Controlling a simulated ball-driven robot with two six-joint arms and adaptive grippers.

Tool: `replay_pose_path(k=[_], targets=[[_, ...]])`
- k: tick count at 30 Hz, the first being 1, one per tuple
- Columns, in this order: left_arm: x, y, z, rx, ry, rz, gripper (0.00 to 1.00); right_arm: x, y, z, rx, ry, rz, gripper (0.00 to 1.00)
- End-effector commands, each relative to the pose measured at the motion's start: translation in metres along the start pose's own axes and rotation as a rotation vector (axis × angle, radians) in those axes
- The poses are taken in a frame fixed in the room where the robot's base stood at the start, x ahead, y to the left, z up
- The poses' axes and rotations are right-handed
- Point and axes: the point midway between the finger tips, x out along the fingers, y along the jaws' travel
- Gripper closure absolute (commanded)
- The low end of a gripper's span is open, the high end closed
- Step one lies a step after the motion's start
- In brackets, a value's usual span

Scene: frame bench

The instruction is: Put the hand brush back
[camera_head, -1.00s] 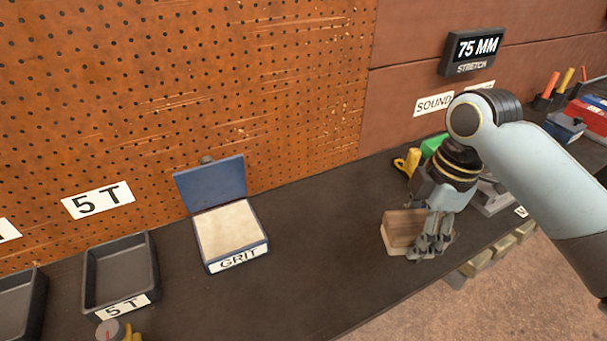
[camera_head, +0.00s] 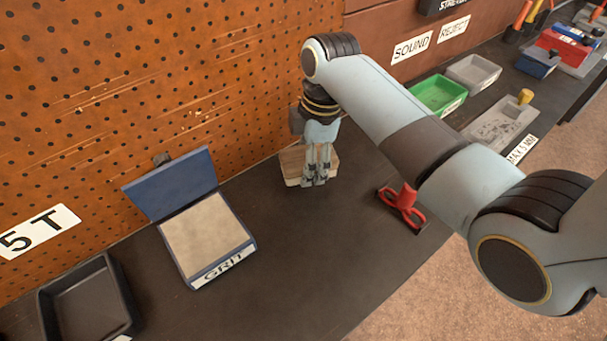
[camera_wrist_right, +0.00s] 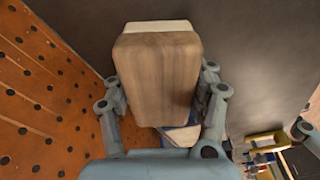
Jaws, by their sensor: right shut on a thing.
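The hand brush is a wooden block (camera_head: 293,166) with a pale underside, at the back of the dark bench near the pegboard. My right gripper (camera_head: 316,182) points down and is shut on it, with its fingers in front of the wood. In the right wrist view the wooden block (camera_wrist_right: 158,75) sits between the two fingers (camera_wrist_right: 160,100), with a pale strip along its far end. I cannot tell whether the brush touches the bench. My left gripper does not show.
An open blue GRIT box (camera_head: 207,240) stands left of the brush. A black tray (camera_head: 85,305) is farther left. Red-handled item (camera_head: 403,205) lies right, near the front edge. Green (camera_head: 437,95) and grey (camera_head: 473,73) trays stand beyond my arm. Bench between box and red item is clear.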

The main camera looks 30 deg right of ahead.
Motion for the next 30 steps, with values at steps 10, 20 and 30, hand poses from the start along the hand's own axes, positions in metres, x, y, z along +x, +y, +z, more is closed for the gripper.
replay_pose_path(k=[10,20,30], targets=[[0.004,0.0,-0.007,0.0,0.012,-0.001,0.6,0.038,0.005,-0.003,-0.001,-0.001,-0.002,0.79],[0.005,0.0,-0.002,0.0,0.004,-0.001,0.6,0.047,0.005,-0.002,-0.001,-0.001,0.001,0.79],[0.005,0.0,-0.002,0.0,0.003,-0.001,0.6,0.049,0.005,-0.001,-0.001,-0.001,0.0,0.19]])
